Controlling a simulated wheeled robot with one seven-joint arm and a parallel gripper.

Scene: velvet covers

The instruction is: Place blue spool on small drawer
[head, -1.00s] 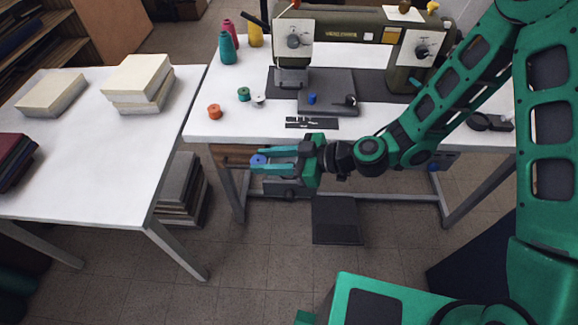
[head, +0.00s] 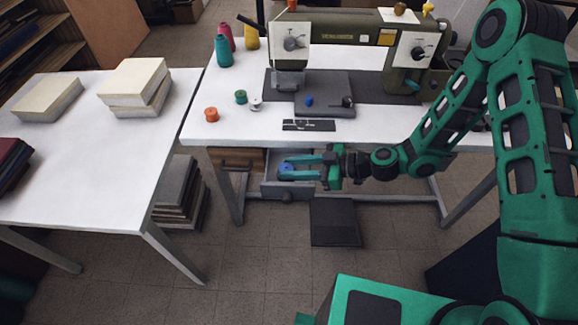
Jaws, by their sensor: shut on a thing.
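My gripper (head: 286,167) is shut on a blue spool (head: 287,168), which sits between its fingertips in front of the sewing table. A small grey drawer (head: 270,188) stands pulled out under the tabletop. In the picture, the spool and fingers overlap the drawer and appear above it; the height between them is hard to tell. The fingers hide part of the drawer's inside.
A wooden drawer front (head: 235,158) is left of the grey drawer. Orange (head: 211,114), green (head: 241,97) and white (head: 256,104) spools stand on the white sewing table (head: 210,133). A sewing machine (head: 345,33) is behind, with a small blue piece (head: 309,100) on its bed.

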